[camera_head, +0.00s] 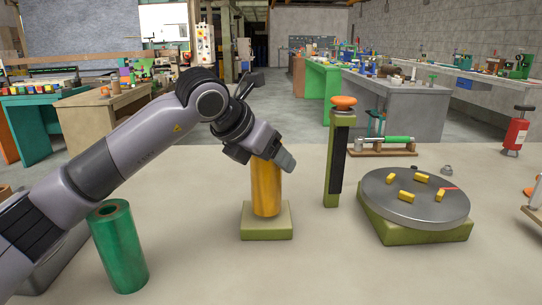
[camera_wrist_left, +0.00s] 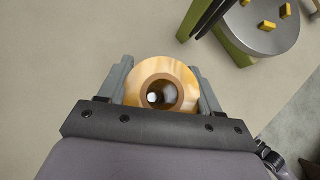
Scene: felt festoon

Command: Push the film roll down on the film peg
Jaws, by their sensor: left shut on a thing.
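An amber-yellow film roll (camera_head: 266,193) stands upright over an olive-green square base (camera_head: 266,233) on the table. My left gripper (camera_head: 283,160) is at the roll's upper end in the head view. In the left wrist view my left gripper (camera_wrist_left: 165,85) has one finger on each side of the roll (camera_wrist_left: 141,72), shut on it. The wrist view looks down the roll's brown core, where a pale spot shows inside. The peg itself is mostly hidden by the roll. My right gripper is in neither view.
A green roll (camera_head: 118,248) stands left of the base. To the right are an olive post with an orange knob (camera_head: 343,101) and a grey round plate (camera_head: 390,206) with several yellow pieces. A green-handled tool (camera_head: 397,139) lies on a wooden rest behind. The front middle table is clear.

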